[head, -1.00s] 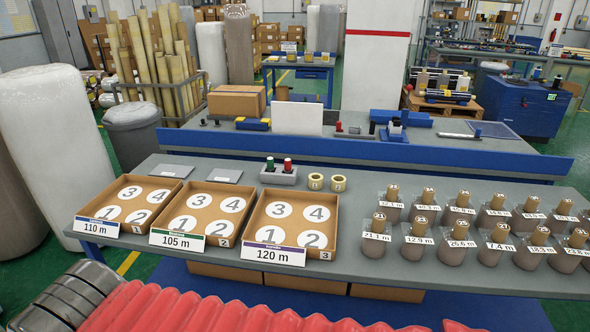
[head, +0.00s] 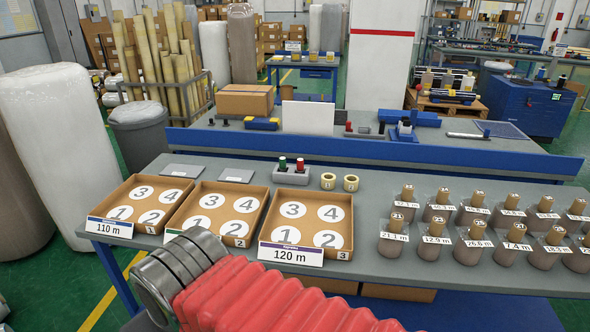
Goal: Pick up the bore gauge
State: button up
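No thing in the head view is labelled as the bore gauge. A grey block (head: 291,174) near the back edge of the table holds one green-topped plug (head: 282,163) and one red-topped plug (head: 300,165), both upright; I cannot tell whether either is the bore gauge. Two yellowish rings (head: 339,182) stand just right of the block. My gripper is not in view. My arm, with its red ribbed cover and grey metal joint, crosses the bottom foreground and hides the front of the middle tray.
Three brown trays with numbered circles, labelled 110 m (head: 110,227), hidden, and 120 m (head: 291,254), line the table's left half. Several wrapped rolls (head: 393,243) with length tags fill its right. The grey table top (head: 345,215) is clear between. A blue-edged bench (head: 385,150) stands behind.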

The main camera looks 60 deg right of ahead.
aim_at(283, 167)
jog(key=u, duration=0.05)
jog(key=i, duration=1)
jog(key=z, duration=0.1)
